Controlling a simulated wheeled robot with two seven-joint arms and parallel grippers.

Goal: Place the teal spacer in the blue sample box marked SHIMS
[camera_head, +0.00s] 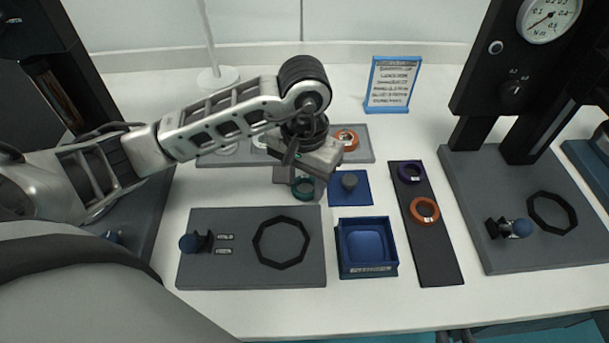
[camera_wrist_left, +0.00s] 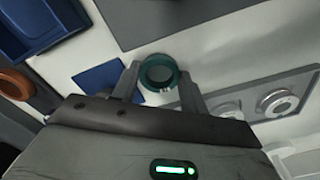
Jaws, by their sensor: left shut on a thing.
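The teal spacer (camera_head: 303,189) is a ring, held between the fingertips of my left gripper (camera_head: 297,176), near the middle of the table. The left wrist view also shows the teal spacer (camera_wrist_left: 158,74) between the two fingers (camera_wrist_left: 158,85), so the gripper is shut on it. The blue sample box (camera_head: 367,223) stands open and empty-looking to the lower right of the gripper, with a front label too small to read. Part of the blue box also shows in the left wrist view (camera_wrist_left: 38,28).
A blue pad (camera_head: 362,201) with a grey knob lies between gripper and box. A dark strip (camera_head: 437,265) with a purple ring (camera_head: 411,172) and an orange ring (camera_head: 424,211) lies right of the box. A grey plate (camera_head: 205,273) with a black octagonal outline lies left of it.

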